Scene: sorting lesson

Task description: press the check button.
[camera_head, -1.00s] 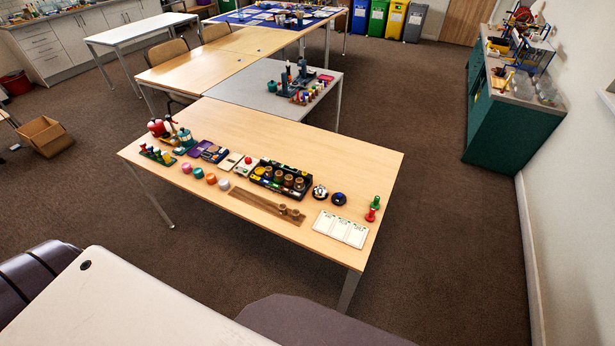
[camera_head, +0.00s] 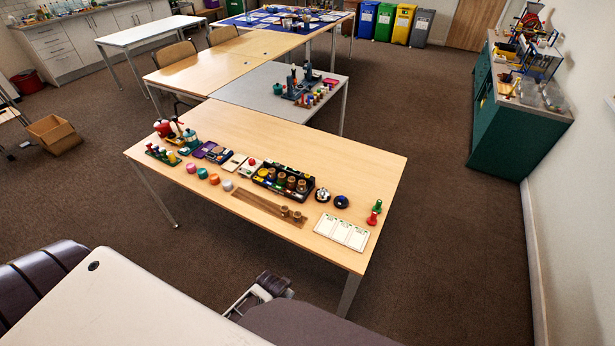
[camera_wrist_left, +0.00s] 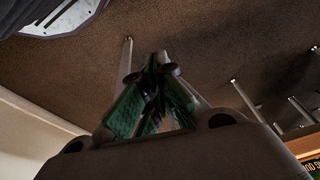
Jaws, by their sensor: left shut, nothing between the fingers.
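In the head view a small red button-like knob (camera_head: 252,161) sits on a pale base among the items on the near wooden table (camera_head: 300,145). Two low round domed pieces, one black and white (camera_head: 323,195) and one dark blue (camera_head: 341,201), stand further right. I cannot tell which of these is the check button. In the left wrist view my left gripper (camera_wrist_left: 158,62) is shut and empty, with green-padded fingers together over the carpet, away from the tabletop. A dark and metal part of mine shows low in the head view, below the table's front edge. My right gripper cannot be made out.
White cards (camera_head: 342,232), a brown strip (camera_head: 268,208), a dark tray of pots (camera_head: 284,181), and red and green pegs (camera_head: 374,212) occupy the table's front. Its rear right surface is clear. A grey table (camera_head: 270,100) adjoins behind. Table legs show in the wrist view.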

